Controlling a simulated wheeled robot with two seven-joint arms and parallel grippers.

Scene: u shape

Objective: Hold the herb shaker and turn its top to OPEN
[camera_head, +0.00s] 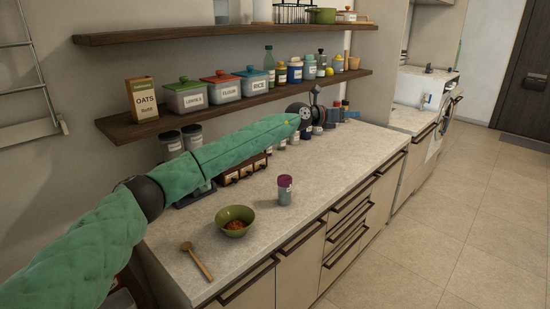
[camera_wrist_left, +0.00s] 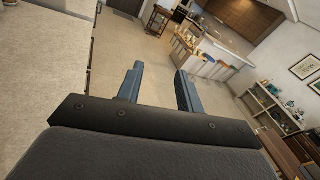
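A small jar with a purple top and a pale label, which looks like the herb shaker (camera_head: 285,190), stands upright on the counter (camera_head: 330,173). Its label and the setting of its top are too small to read. My left gripper (camera_head: 318,114) is beyond the shaker, near the wall and below the shelves, well apart from it. In the left wrist view the two fingers of the gripper (camera_wrist_left: 158,76) are spread with nothing between them, and the shaker is not seen there. My right gripper is not in view.
A green bowl (camera_head: 235,220) with brown contents and a wooden spoon (camera_head: 196,260) lie left of the shaker. Wall shelves (camera_head: 255,102) with tubs and jars hang above my left arm. Several jars stand behind my arm. The counter right of the shaker is clear.

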